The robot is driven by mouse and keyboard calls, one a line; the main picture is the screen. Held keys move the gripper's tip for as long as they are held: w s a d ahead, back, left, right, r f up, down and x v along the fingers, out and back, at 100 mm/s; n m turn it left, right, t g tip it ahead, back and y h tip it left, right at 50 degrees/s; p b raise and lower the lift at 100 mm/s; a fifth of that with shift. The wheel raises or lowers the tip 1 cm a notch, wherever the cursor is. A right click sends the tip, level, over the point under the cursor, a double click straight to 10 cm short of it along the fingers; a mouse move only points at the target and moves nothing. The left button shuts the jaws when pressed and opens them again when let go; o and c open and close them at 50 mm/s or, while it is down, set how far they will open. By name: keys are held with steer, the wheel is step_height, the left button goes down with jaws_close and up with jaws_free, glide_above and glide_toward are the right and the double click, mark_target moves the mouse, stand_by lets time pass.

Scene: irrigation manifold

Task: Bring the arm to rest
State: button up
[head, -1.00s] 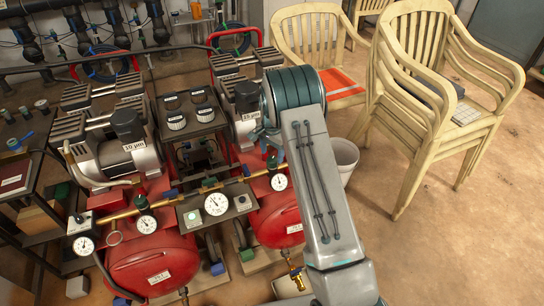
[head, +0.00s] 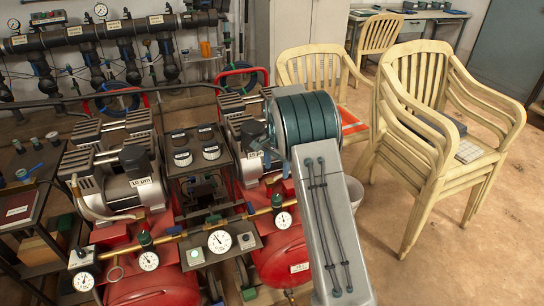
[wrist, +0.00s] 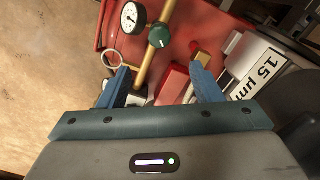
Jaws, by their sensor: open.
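My gripper (wrist: 162,84) shows in the wrist view with its two blue fingers spread apart and nothing between them. Beyond the fingers are the red tank (wrist: 190,25), a brass pipe with a green knob (wrist: 159,36), a dial gauge (wrist: 132,17) and a white "15 µm" label (wrist: 262,75). I cannot tell whether the fingers touch any of these. In the head view my arm rises from the lower right in front of the compressor unit (head: 140,185). The gripper is mostly hidden there behind the arm's dark ribbed joint.
Stacked cream chairs (head: 425,150) stand to the right, with a bucket (head: 354,190) behind my arm. A dark pipe manifold (head: 110,30) runs along the back wall. A side rack (head: 25,205) stands at the left. The floor at lower right is clear.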

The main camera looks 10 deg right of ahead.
steer(key=s+r+n+t+p, duration=0.1)
steer(key=s+r+n+p, duration=0.45)
steer(key=s+r, duration=1.25)
steer(key=s+r+n+t+p, duration=0.1)
steer(key=s+r+n+p, duration=0.1)
steer(key=s, duration=0.7)
steer(key=s+r+n+p, duration=0.2)
steer(key=s+r+p, duration=0.3)
steer(key=s+r, duration=0.2)
steer(key=shift+s+t, duration=0.4)
steer(key=shift+s, duration=1)
steer(key=shift+d+n, duration=0.1)
steer(key=shift+n, duration=0.15)
